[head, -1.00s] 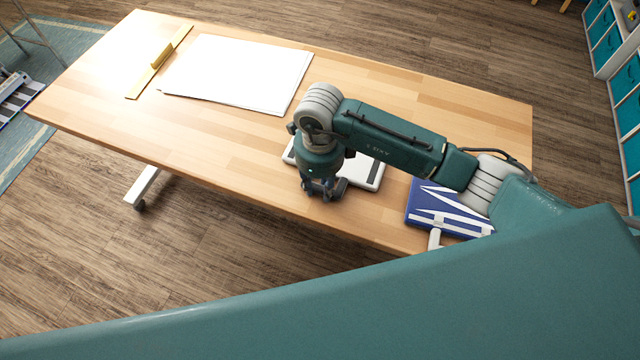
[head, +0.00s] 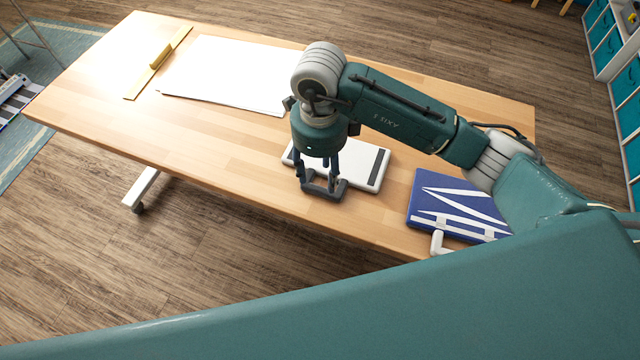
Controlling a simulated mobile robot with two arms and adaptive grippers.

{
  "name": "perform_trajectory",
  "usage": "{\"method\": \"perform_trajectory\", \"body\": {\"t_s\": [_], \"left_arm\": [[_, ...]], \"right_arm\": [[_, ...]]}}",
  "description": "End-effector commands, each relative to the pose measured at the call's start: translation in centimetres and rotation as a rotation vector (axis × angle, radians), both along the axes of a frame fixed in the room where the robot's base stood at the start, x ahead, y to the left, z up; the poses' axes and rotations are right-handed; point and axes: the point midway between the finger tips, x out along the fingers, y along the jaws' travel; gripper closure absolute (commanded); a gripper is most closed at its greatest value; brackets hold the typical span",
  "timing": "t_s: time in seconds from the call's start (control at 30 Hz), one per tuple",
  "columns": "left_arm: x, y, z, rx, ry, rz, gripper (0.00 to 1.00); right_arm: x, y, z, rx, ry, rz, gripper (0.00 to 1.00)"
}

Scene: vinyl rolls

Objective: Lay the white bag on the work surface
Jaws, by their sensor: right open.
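A flat white item with rounded corners and a dark strip (head: 368,172) lies on the wooden work surface (head: 230,165); it looks like the white bag, though I cannot be sure. My right gripper (head: 323,187) points down at its near left side, open, with its fingers spread. The gripper and wrist hide part of the white item. I cannot tell whether the fingertips touch it. My left gripper is not in view.
A blue item with white stripes (head: 455,200) lies to the right, near the table's front edge, with a white handle-like piece beside it. White sheets (head: 235,75) and a yellow ruler-like tool (head: 158,62) lie at the back left. The left front of the table is clear.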

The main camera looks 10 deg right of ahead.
Motion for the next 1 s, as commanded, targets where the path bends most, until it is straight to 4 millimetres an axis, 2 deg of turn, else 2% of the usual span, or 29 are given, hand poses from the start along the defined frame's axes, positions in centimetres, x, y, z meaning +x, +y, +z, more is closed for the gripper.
{"method": "perform_trajectory", "body": {"t_s": [0.1, 0.33, 1.0], "left_arm": [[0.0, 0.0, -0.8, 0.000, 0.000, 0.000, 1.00], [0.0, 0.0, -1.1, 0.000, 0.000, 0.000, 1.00], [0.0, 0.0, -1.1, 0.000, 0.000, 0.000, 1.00]], "right_arm": [[0.1, 0.0, 2.2, 0.000, -0.005, 0.001, 0.53], [0.0, 0.0, 4.7, 0.000, -0.001, 0.000, 0.53], [-0.1, 0.0, 5.0, 0.000, 0.001, 0.000, 0.53]]}}
